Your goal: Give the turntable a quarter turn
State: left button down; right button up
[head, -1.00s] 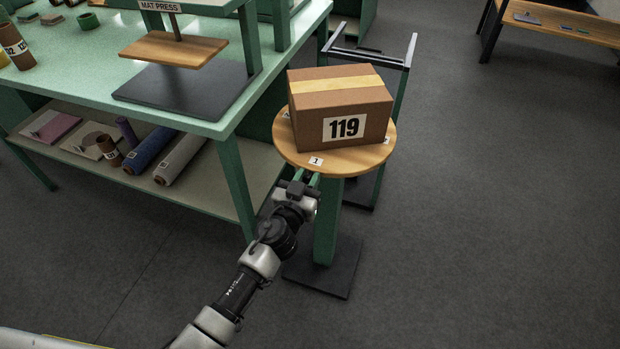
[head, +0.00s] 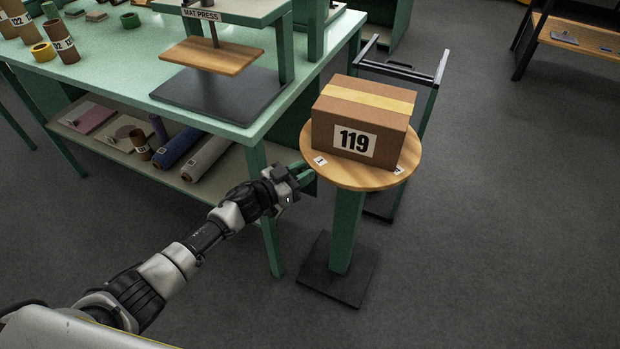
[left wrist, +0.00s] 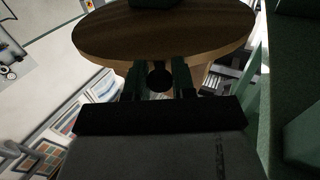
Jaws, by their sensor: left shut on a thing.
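The turntable (head: 330,172) is a round wooden disc on a green post with a dark base plate. A cardboard box (head: 345,109) with yellow tape and the label 119 sits on it, its label facing front, slightly left. Number tag 1 (head: 320,161) lies at the disc's left rim, and another tag shows at the front right. My left gripper (head: 303,173) is at the left edge of the turntable, shut on it. In the left wrist view the disc (left wrist: 160,40) spans the top, and a dark round shape sits between the fingers below it. My right gripper is out of view.
A green workbench (head: 130,75) with a mat press (head: 213,55) stands on the left, close to my left arm. Rolls lie on its lower shelf (head: 125,150). A dark-topped green stand (head: 400,70) is behind the turntable. The floor on the right is clear.

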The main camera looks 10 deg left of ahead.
pick_arm(q)
jog(key=shift+w+a+m+g+h+b, duration=0.8)
jog(key=shift+w+a+g+h, duration=0.15)
jog(key=shift+w, duration=0.1)
jog(key=c, duration=0.9)
grip_release()
jog(key=v, duration=1)
jog(key=shift+s+a, duration=0.15)
jog(key=shift+a, duration=0.25)
jog(key=shift+c, duration=0.6)
